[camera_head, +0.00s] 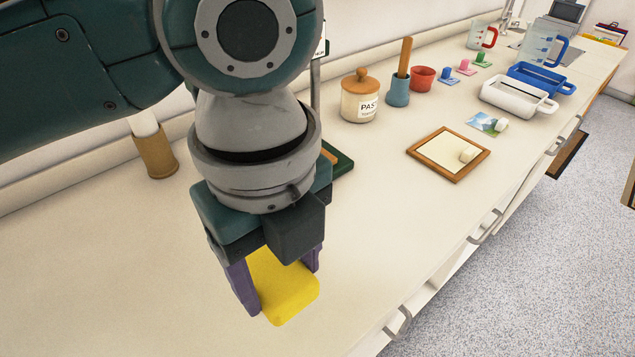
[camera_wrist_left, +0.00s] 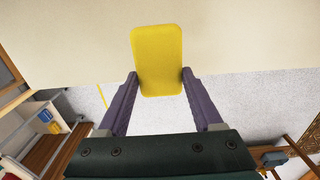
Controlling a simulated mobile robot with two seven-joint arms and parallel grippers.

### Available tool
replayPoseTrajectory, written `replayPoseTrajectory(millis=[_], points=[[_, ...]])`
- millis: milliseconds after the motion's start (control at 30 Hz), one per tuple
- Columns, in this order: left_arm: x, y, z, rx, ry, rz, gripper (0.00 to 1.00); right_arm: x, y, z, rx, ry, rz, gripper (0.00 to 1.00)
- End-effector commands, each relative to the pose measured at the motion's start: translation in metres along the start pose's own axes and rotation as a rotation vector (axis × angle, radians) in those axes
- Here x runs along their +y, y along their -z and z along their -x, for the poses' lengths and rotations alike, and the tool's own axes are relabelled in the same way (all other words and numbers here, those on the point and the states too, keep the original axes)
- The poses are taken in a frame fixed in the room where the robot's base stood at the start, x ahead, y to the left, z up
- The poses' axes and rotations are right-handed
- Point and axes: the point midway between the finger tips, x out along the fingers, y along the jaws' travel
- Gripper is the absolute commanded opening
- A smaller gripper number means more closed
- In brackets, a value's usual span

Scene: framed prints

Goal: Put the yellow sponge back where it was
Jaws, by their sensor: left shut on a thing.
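The yellow sponge (camera_head: 284,290) is between the two purple fingers of my left gripper (camera_head: 280,278), which is shut on it. In the head view the sponge is over the near part of the counter, close to its front edge; I cannot tell whether it touches the surface. In the left wrist view the sponge (camera_wrist_left: 158,62) is held upright in the picture between the fingertips of the left gripper (camera_wrist_left: 159,82), with the counter edge behind it. My right gripper is not in view.
The cream counter (camera_head: 100,270) is bare around the gripper. A wooden frame (camera_head: 448,154) with a small white block lies to the right. A jar (camera_head: 360,97), a blue cup (camera_head: 398,92) and a red pot (camera_head: 423,78) stand farther back. White (camera_head: 515,99) and blue trays are beyond.

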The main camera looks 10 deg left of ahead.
Motion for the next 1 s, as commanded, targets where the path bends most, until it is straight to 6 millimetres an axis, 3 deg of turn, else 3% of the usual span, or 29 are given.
replayPoseTrajectory(millis=[100,533,1000], points=[[0.0,0.001,-0.032,0.002,-0.003,0.002,0.23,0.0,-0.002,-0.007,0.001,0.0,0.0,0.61],[0.0,0.001,-0.086,0.001,-0.001,0.003,0.23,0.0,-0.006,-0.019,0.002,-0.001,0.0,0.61],[0.0,0.0,-0.097,-0.001,0.001,0.002,0.23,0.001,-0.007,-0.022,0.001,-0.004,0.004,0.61]])
